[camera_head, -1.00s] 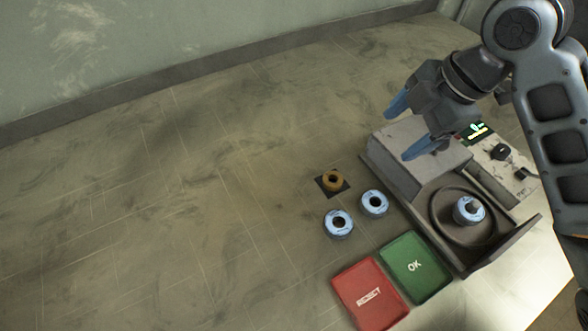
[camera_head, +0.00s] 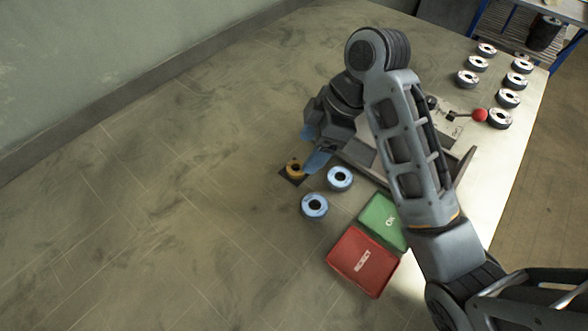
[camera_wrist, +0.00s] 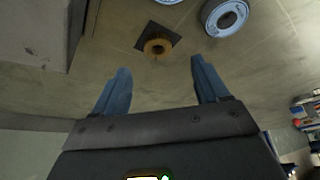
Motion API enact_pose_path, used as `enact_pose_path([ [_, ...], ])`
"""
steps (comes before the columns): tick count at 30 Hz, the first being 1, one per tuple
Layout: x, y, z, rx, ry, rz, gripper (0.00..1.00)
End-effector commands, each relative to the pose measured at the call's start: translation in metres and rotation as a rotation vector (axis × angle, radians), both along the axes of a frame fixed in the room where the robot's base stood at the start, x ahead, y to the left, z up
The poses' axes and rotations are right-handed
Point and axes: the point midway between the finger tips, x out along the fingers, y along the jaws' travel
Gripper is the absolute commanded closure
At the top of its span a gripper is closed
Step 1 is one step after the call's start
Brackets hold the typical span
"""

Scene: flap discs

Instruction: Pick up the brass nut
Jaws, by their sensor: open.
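The brass nut (camera_head: 294,168) is a small golden ring on a dark square pad (camera_head: 291,180) on the table. It also shows in the wrist view (camera_wrist: 158,47), beyond and between my fingertips, with a dark hole in its middle. My gripper (camera_head: 313,147) is close to the nut in the head view, its blue fingers apart. In the wrist view my gripper (camera_wrist: 162,75) is open and empty, and the nut is not between the fingers.
Two blue-labelled discs (camera_head: 339,179) (camera_head: 314,206) lie right beside the pad. A green OK tray (camera_head: 384,222) and a red REJECT tray (camera_head: 362,262) lie nearer. My arm partly hides the grey machine (camera_head: 356,153). Several discs (camera_head: 499,118) stand at the far right. The table left of the nut is clear.

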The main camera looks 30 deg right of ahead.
Motion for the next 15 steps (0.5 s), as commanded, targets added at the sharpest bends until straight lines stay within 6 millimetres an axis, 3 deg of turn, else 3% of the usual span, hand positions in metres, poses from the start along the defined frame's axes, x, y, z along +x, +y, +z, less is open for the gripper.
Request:
enact_pose_path([
  [15,0.003,0.005,-0.018,-0.001,0.002,0.002,0.26],
])
